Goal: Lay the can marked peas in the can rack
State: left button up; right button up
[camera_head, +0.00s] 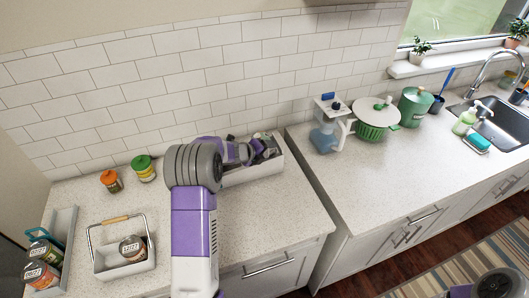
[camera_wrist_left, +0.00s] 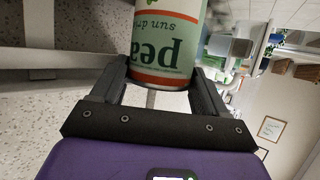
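In the head view my left gripper (camera_head: 252,152) is over the long white open-topped holder (camera_head: 252,174) near the back wall, which may be the can rack. The gripper and arm hide part of this holder, and I cannot make out the can there. My right gripper is not in view.
A narrow holder (camera_head: 67,222) with several jars stands at the left edge. A handled white caddy (camera_head: 108,272) holds a jar (camera_head: 132,248). Two jars, orange-lidded (camera_head: 111,181) and green-lidded (camera_head: 144,168), stand behind. A gap separates this counter from the right one.

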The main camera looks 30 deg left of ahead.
pick_arm(q)
jog(key=o, duration=0.4)
jog(key=shift+s+d+f, duration=0.1)
jog(key=shift+f, duration=0.1)
jog(key=shift+c, duration=0.2)
jog(key=shift+f, duration=0.15)
jog(key=shift+s+f, duration=0.1)
jog(key=shift+s, duration=0.15)
jog(key=r+v, duration=0.1)
jog(key=v, duration=0.6)
jog(key=shift+r, duration=0.2)
